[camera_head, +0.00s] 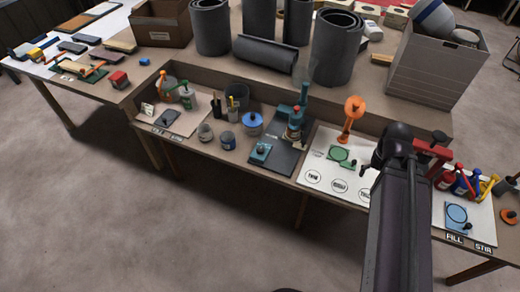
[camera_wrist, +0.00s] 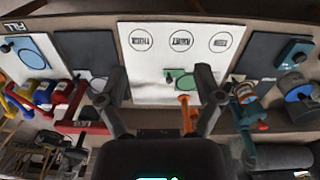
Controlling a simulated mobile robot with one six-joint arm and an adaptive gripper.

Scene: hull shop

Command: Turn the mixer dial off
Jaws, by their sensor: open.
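My gripper (camera_wrist: 162,84) is open and empty in the wrist view, its two fingers spread over the white board. In the head view my own arm hides most of it. A teal box with a small knob on top (camera_head: 260,152) sits on a dark mat beside a teal upright machine (camera_head: 294,128). The box shows at right in the wrist view (camera_wrist: 291,50), clear of my fingers. A green plate with a small dark knob (camera_head: 341,155) lies on the white board, and between my fingers in the wrist view (camera_wrist: 182,80). No dial is clearly marked as the mixer's.
A white board (camera_head: 322,146) bears round printed labels and an orange stand (camera_head: 353,112). Grey rolls (camera_head: 336,48) and a crate (camera_head: 437,72) stand behind. The floor in front is clear.

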